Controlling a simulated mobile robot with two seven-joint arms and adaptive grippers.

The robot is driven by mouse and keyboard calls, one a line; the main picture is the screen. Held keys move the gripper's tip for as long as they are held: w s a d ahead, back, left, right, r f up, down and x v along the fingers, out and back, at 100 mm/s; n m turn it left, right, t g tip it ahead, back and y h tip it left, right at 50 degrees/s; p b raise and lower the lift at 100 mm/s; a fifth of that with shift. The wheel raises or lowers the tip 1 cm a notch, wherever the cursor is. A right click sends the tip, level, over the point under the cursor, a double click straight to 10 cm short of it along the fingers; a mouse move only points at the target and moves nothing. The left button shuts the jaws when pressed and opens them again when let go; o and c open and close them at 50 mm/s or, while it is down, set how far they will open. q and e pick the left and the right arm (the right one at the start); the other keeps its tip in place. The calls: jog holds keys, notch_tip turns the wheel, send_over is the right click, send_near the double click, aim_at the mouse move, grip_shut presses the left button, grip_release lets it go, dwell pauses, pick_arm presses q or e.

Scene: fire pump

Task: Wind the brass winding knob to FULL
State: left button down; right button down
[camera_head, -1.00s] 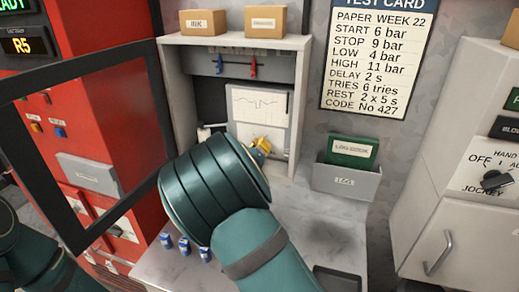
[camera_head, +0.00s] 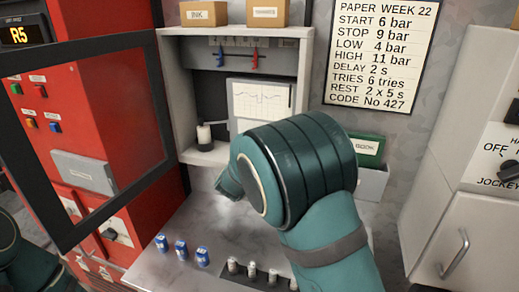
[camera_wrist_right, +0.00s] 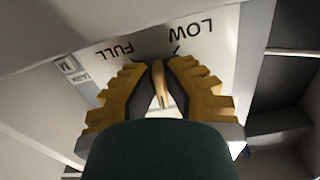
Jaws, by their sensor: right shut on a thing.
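In the right wrist view, my right gripper (camera_wrist_right: 160,72) has its yellow fingers closed around a narrow brass winding knob (camera_wrist_right: 161,88). Behind it is a pale plate whose lettering shows upside down: FULL (camera_wrist_right: 116,51) to the left of the knob and LOW (camera_wrist_right: 190,32) to the upper right. I cannot tell which mark the knob points at. In the head view, my right arm hides this gripper and the knob, in front of the lower part of the grey recorder cabinet (camera_head: 176,90). My left gripper is not in view; only part of my left arm shows at the lower left edge.
The cabinet's dark-framed door (camera_head: 160,110) stands open at left, before a red panel (camera_head: 105,100). A chart sheet (camera_head: 262,101) is inside. A white cabinet (camera_head: 425,215) is at right.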

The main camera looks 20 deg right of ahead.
jog(key=shift+m+b, duration=0.35)
jog(key=shift+m, duration=0.25)
jog(key=shift+r, duration=0.1)
jog(key=c, duration=1.1)
grip_release()
jog(key=shift+o, duration=0.2)
jog(key=v, duration=1.2)
